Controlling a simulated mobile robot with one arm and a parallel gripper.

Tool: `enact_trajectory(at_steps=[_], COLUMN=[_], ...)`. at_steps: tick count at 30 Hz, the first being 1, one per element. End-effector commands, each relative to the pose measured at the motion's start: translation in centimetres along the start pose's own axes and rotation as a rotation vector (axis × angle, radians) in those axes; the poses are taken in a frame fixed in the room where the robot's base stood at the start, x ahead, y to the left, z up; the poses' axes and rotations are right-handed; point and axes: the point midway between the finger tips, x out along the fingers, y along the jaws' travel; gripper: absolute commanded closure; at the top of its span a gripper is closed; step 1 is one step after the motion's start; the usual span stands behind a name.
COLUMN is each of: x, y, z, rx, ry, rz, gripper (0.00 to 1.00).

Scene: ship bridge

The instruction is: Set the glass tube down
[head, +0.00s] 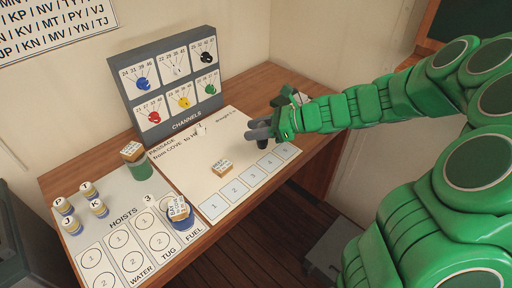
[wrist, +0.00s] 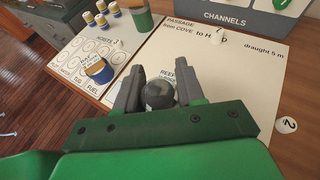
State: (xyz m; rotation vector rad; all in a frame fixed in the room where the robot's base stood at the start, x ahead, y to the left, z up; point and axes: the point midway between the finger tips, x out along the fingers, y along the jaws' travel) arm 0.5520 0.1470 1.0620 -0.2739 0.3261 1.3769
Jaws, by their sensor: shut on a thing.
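My gripper (head: 260,132) is over the right part of the white passage sheet (head: 190,155) in the head view, near the row of numbered squares. In the wrist view my gripper (wrist: 158,92) is shut on a dark grey, rounded, shiny thing (wrist: 159,95), which I take to be the glass tube seen end-on. Its lower part is hidden by the gripper. In the head view only a small dark part shows below the fingers. I cannot tell whether it touches the board.
A wooden block (head: 222,168) lies on the sheet. The grey channels panel (head: 165,80) stands behind. A green cylinder (head: 138,165) with a block on top, several lettered pegs (head: 63,206) and a blue holder with blocks (head: 180,212) stand left. The numbered squares (head: 236,190) look clear.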

Motion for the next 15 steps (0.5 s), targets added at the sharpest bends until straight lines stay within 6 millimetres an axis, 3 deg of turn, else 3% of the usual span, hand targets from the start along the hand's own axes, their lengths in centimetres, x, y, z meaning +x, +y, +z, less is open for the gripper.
enact_trajectory(at_steps=[7, 15], x=[-1.5, 0.0], y=[-0.1, -2.8], z=[-0.7, -1.5], rx=[0.008, 0.008], ry=[0.000, 0.001], rz=[-0.021, -0.020], gripper=[0.91, 0.91])
